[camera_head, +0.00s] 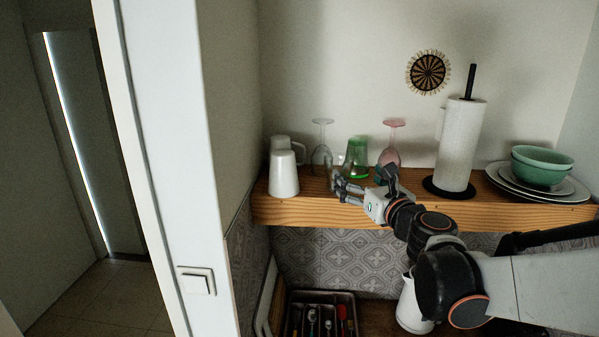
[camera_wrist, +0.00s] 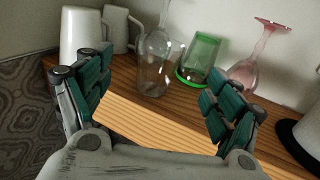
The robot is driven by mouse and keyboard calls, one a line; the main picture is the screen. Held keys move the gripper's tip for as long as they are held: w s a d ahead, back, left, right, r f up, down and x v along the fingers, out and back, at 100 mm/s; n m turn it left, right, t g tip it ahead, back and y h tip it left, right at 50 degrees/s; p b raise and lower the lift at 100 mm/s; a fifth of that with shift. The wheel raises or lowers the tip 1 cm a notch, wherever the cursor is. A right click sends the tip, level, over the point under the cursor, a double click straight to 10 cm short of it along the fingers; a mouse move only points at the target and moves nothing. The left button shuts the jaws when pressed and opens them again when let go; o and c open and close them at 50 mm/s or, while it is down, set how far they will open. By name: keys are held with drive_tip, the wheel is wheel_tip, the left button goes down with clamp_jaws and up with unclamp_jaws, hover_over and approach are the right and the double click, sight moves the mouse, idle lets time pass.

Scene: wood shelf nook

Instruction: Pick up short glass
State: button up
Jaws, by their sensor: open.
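A clear short glass (camera_wrist: 152,78) stands on the wooden shelf (camera_wrist: 130,112), ahead of my gripper (camera_wrist: 157,80) and between its spread fingers in the wrist view. In the head view my gripper (camera_head: 363,182) is at the shelf's front edge and partly hides the clear glass (camera_head: 339,162). The fingers are open and empty, and I see no contact with the glass. A green glass (camera_wrist: 203,58) stands just behind and right of it; it also shows in the head view (camera_head: 358,150).
An upside-down clear stemmed glass (camera_head: 322,153) is close behind, with a pink stemmed glass (camera_head: 391,150) to the right. White mugs (camera_head: 284,174) stand left. A paper towel roll (camera_head: 460,145) and plates with green bowls (camera_head: 541,166) stand right.

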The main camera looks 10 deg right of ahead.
sight(334, 158)
drive_tip(key=w, duration=0.3)
drive_tip(key=w+a+p, duration=0.1)
drive_tip(key=w, duration=0.3)
drive_tip(key=w+a+p, duration=0.1)
drive_tip(key=w, duration=0.3)
drive_tip(key=shift+w+a, duration=0.1)
drive_tip(key=shift+w, duration=0.05)
drive_tip(key=shift+c, duration=0.5)
drive_tip(key=c, duration=1.1)
